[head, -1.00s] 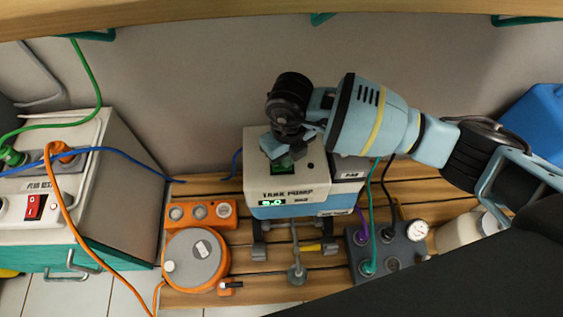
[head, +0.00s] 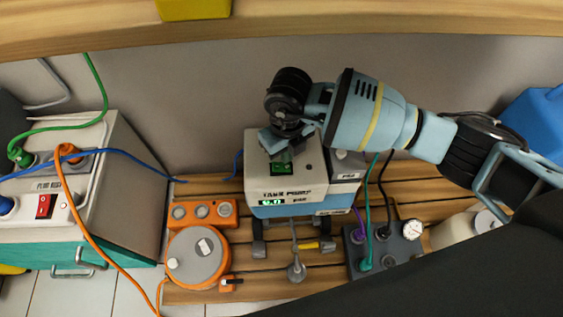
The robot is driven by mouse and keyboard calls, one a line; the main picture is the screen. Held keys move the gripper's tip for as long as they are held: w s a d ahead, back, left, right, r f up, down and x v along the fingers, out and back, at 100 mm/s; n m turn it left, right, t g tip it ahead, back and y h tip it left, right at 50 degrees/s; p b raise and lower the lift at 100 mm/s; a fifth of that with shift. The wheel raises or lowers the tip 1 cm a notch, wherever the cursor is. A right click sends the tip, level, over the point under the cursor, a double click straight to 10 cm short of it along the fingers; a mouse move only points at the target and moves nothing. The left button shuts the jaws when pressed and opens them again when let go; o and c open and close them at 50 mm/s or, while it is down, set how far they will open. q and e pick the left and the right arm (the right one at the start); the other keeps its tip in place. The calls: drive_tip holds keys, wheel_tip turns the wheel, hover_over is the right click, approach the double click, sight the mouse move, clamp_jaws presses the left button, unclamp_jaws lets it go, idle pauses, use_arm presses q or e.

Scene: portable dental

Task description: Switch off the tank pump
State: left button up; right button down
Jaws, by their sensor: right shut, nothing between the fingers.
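The tank pump (head: 304,188) is a white and blue box labelled "TANK PUMP" on the slatted wooden shelf. Its small front display (head: 272,202) is lit with green digits. A green rocker switch (head: 281,168) sits on its top. My right gripper (head: 272,145) is above the pump's top, its shut fingertips at the back edge of the green switch and partly covering it. I cannot tell whether they touch it. Nothing is held. My left gripper is not in view.
A white and teal unit with a red switch (head: 44,206) stands at left, with green, blue and orange cables. An orange device (head: 187,265) and a grey block with a gauge (head: 396,248) flank the pump's front. A wooden shelf edge (head: 330,28) crosses the top.

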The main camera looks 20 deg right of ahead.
sight(286, 167)
wheel_tip(286, 167, up, 4)
drive_tip(key=shift+f+p, duration=0.1)
drive_tip(key=shift+p, duration=1.15)
